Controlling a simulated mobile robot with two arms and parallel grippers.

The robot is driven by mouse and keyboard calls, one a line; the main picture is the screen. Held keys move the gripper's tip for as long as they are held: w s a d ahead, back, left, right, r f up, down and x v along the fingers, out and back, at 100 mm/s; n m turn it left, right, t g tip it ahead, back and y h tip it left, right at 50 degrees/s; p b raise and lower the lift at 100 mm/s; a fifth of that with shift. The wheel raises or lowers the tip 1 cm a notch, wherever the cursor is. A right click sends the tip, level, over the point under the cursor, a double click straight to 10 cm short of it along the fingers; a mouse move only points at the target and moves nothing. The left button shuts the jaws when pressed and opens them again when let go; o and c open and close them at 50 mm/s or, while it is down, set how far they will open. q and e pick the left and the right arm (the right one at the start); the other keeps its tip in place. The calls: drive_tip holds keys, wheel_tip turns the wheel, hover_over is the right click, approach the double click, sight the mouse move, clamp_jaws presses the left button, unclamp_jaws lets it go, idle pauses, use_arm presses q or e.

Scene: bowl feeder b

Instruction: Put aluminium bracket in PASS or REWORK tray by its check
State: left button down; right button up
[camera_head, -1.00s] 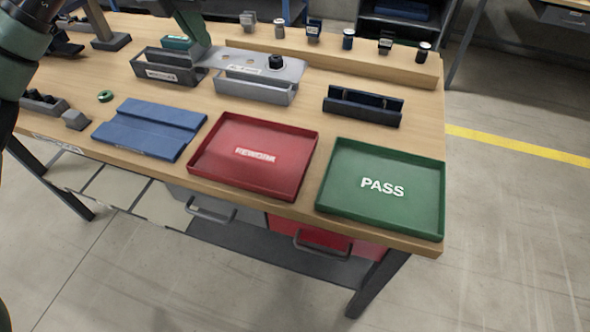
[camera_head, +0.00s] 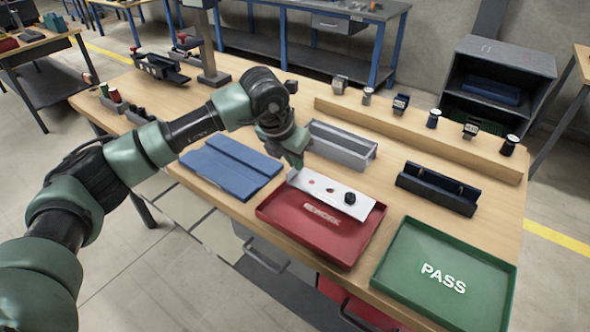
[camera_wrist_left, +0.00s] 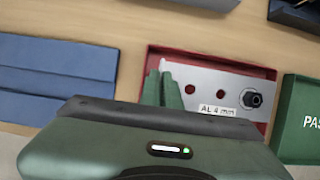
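The aluminium bracket (camera_head: 327,190) is a pale flat plate with red-looking holes and a black knob near its right end. My left gripper (camera_head: 297,163) is shut on its left end and holds it over the back part of the red REWORK tray (camera_head: 350,257). In the left wrist view, the green fingers (camera_wrist_left: 162,91) are at the left end of the bracket (camera_wrist_left: 205,94), which carries an "AL 4 mm" label. Whether the bracket touches the tray cannot be told. The green PASS tray (camera_head: 405,275) is empty, to the right. My right gripper is not in view.
A blue block (camera_head: 230,167) lies left of the REWORK tray. A grey open bin (camera_head: 343,150) stands behind it, and a black holder (camera_head: 438,190) stands behind the PASS tray. A wooden ledge (camera_head: 420,133) with several small parts runs along the back.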

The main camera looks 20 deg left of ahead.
sight(295, 174)
use_arm(q)
wheel_tip(295, 174, down, 3)
drive_tip(key=shift+f, duration=0.2)
drive_tip(key=shift+f+b, duration=0.5)
drive_tip(key=shift+f, duration=0.15)
